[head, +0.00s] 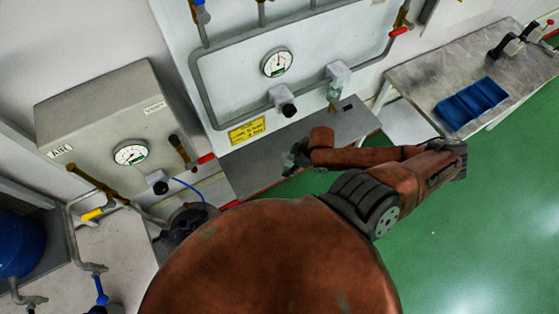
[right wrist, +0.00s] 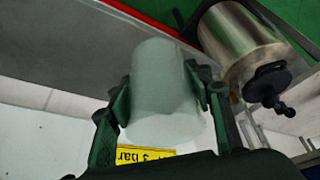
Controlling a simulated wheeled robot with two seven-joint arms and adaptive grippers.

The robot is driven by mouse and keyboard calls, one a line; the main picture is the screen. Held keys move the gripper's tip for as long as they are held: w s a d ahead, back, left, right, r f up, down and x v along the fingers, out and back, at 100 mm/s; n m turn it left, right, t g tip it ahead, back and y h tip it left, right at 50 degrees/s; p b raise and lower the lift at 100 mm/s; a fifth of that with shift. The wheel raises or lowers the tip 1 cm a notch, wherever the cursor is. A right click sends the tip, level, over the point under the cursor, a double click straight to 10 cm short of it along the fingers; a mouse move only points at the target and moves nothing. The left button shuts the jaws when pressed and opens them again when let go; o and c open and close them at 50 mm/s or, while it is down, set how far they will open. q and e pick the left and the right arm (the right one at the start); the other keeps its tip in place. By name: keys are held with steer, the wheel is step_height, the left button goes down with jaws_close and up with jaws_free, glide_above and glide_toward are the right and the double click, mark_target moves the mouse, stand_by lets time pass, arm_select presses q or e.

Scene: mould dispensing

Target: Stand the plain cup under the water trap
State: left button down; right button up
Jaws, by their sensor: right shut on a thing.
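My right gripper (right wrist: 165,95) is shut on a pale, translucent plain cup (right wrist: 165,85), with one finger on each side of it. In the head view the right gripper (head: 294,158) is small and dark above the grey bench under the wall panel, and the cup can hardly be made out there. The water trap appears to be the white block with a clear bowl (head: 333,92) on the panel, right of and above the gripper. The cup is apart from it.
A metal cylinder with a black fitting (right wrist: 245,45) is close to the right of the cup in the wrist view. The panel carries a gauge (head: 277,63), a black knob (head: 288,109) and pipes. The grey bench (head: 247,172) looks mostly clear. A blue tray (head: 471,103) is on the right table.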

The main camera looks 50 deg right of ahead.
steer(key=shift+s+d+r, duration=0.15)
steer(key=shift+s, duration=0.2)
steer(key=w+a+r+n+b, duration=0.1)
steer(key=w+a+r+b, duration=0.2)
steer(key=w+a+b, duration=0.2)
steer(key=w+a+r+n+g+y+b, duration=0.1)
steer(key=w+a+r+n+b, duration=0.1)
steer(key=w+a+b, duration=0.3)
steer(key=w+a+r+n+b, duration=0.2)
steer(key=w+a+r+b, duration=0.3)
steer(key=a, duration=0.5)
steer(key=shift+w, duration=1.1)
